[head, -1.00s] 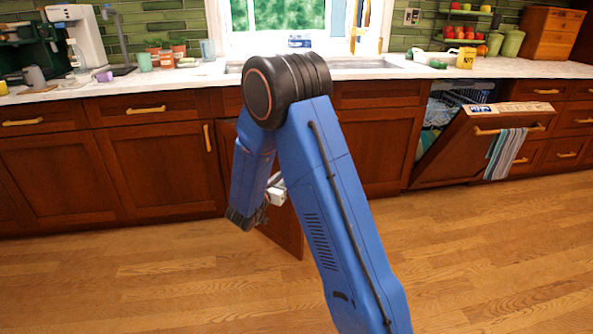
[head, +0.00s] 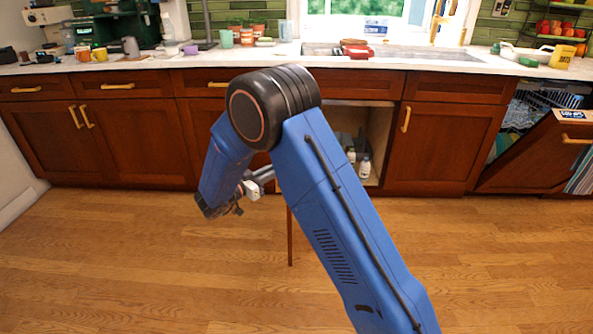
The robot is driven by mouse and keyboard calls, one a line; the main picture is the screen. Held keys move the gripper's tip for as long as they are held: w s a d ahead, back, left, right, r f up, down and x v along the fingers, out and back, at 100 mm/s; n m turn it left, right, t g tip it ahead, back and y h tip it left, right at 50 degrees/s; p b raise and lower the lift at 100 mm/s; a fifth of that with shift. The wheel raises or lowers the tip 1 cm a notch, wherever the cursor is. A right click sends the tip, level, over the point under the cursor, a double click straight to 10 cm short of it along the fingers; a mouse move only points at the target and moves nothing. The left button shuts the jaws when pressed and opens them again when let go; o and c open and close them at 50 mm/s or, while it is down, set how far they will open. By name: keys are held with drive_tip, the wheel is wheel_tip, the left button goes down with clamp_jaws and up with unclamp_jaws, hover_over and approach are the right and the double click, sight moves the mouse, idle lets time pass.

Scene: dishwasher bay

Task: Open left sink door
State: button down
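The left sink door (head: 290,238) stands swung out from the cabinet. It shows nearly edge-on as a thin brown strip below my blue arm, and its upper part and handle are hidden behind the arm. The sink cabinet interior (head: 376,135) is exposed to the right of my arm, with white bottles (head: 364,167) inside. The right sink door (head: 440,150) is closed, with a vertical gold handle (head: 405,118). My gripper (head: 240,209) is small and partly hidden by my wrist, left of the door's edge and apart from it in the picture. Its fingers are too unclear to judge.
The dishwasher door (head: 545,150) hangs partly open at the right, with a towel over its handle. The counter (head: 180,60) holds cups and a coffee machine. Closed cabinets line the left. The wooden floor (head: 130,270) in front is clear.

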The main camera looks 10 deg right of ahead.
drive_tip(key=shift+w+a, duration=0.3)
drive_tip(key=shift+a, duration=0.35)
drive_tip(key=shift+w+a, duration=0.3)
drive_tip(key=shift+a, duration=0.4)
drive_tip(key=shift+w+a, duration=0.3)
drive_tip(key=shift+a, duration=0.35)
drive_tip(key=shift+r, duration=0.1)
drive_tip(key=c, duration=1.8)
unclamp_jaws()
drive_tip(key=shift+d, duration=0.1)
drive_tip(key=shift+o, duration=0.2)
drive_tip(key=shift+s, duration=0.1)
drive_tip(key=v, duration=1.7)
drive_tip(key=shift+a, duration=0.3)
drive_tip(key=shift+s, duration=0.1)
